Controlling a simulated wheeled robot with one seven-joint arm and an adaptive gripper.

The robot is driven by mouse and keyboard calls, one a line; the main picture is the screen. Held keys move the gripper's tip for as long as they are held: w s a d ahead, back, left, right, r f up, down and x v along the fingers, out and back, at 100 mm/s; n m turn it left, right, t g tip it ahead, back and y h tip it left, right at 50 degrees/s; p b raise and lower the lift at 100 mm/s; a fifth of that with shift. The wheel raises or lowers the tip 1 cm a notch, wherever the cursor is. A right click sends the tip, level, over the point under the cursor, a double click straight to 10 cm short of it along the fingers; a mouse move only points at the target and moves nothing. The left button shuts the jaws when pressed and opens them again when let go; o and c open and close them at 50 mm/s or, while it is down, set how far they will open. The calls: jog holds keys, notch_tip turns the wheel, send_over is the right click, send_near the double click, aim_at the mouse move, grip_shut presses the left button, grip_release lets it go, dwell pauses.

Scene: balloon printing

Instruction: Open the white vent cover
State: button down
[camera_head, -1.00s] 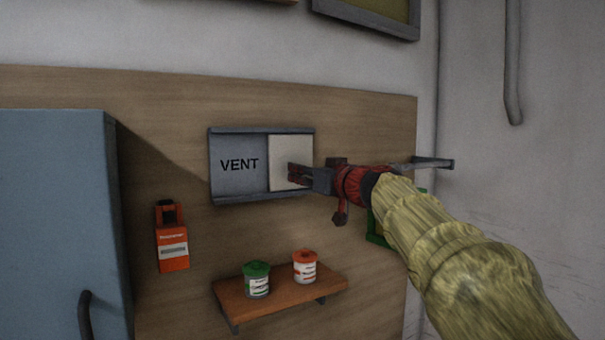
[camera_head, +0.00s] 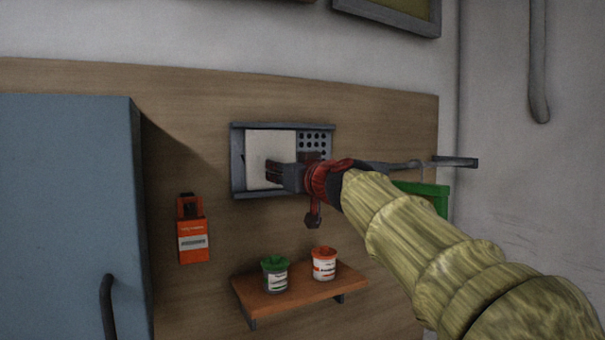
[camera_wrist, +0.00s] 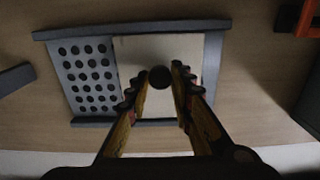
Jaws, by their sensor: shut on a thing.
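The white vent cover (camera_head: 258,147) sits at the left of its grey sliding frame (camera_head: 238,160) on the wood-panelled wall. A grey grille with dark holes (camera_head: 315,142) shows to the right of the cover. My gripper (camera_head: 272,172) reaches in from the right, in front of the cover. In the wrist view the picture is turned, with the grille (camera_wrist: 86,74) on the left and the cover (camera_wrist: 135,52) on the right. There my fingers (camera_wrist: 160,80) are on both sides of a dark round knob (camera_wrist: 160,76) on the cover. The VENT label is hidden.
A small shelf (camera_head: 300,292) below holds a green-lidded can (camera_head: 275,274) and an orange-lidded can (camera_head: 324,264). An orange box (camera_head: 193,242) hangs on the wall. A blue cabinet (camera_head: 65,200) stands at left. A green object (camera_head: 430,195) is partly behind my arm.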

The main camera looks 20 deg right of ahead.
jog(key=shift+a, duration=0.85)
jog(key=c, duration=1.5)
grip_release()
jog(key=shift+c, duration=0.2)
jog(key=shift+s, duration=0.1)
jog(key=s, duration=1.1)
jog(key=shift+s+d, duration=0.2)
jog(key=shift+s, duration=0.2)
